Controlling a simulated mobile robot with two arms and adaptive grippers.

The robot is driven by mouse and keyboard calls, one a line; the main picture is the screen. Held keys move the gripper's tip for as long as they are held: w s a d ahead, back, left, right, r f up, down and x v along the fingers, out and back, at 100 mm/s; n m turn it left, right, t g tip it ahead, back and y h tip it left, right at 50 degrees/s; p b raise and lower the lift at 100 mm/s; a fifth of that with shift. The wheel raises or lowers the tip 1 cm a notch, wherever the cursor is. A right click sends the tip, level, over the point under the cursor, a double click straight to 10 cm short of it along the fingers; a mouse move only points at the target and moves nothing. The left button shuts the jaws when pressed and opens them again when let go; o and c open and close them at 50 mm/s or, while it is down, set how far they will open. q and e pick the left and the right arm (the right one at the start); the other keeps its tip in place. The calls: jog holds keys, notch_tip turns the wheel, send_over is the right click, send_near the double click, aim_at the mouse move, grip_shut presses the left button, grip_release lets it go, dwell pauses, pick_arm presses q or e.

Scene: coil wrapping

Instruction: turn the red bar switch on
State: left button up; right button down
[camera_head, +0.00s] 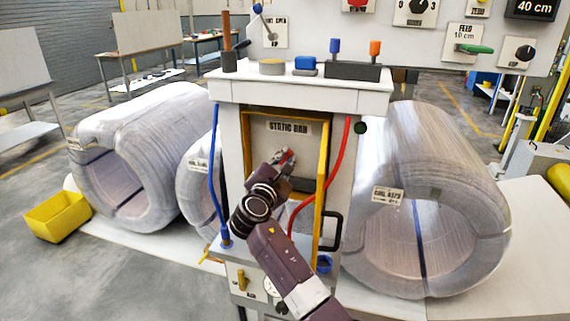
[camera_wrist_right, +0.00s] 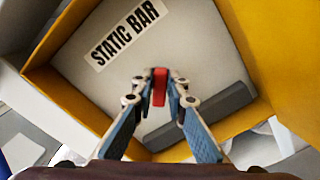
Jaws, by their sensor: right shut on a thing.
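The red bar switch (camera_wrist_right: 159,84) sits on a pale panel inside a yellow-edged recess, below the "STATIC BAR" label (camera_wrist_right: 124,35). In the right wrist view my right gripper (camera_wrist_right: 160,98) is shut on the red switch, one finger on each side. In the head view my right gripper (camera_head: 283,160) reaches into the recess under the label (camera_head: 288,128), and a small bit of red shows at its tips. The switch's exact position is partly hidden by the fingers. My left gripper is in neither view.
The recess has yellow side walls (camera_head: 323,165) close to my right arm. A red cable (camera_head: 336,160) hangs on its right and a blue cable (camera_head: 215,170) on its left. Large wrapped coils (camera_head: 425,150) stand on both sides. A dark grey bar (camera_wrist_right: 222,102) lies below the switch.

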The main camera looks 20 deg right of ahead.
jog(key=shift+s+d+f+m+b, duration=0.1)
jog(key=shift+m+b, duration=1.15)
jog(key=shift+m, duration=0.4)
jog(key=shift+d+f+m+b, duration=0.1)
jog(key=shift+f+m+b, duration=0.05)
jog(key=shift+m+b, duration=1.3)
jog(key=shift+s+d+f+m+b, duration=0.1)
jog(key=shift+m+b, duration=0.95)
jog(key=shift+m, duration=0.75)
jog(key=c, duration=2)
grip_release()
jog(key=shift+o, duration=0.3)
jog(key=shift+w+f, duration=0.1)
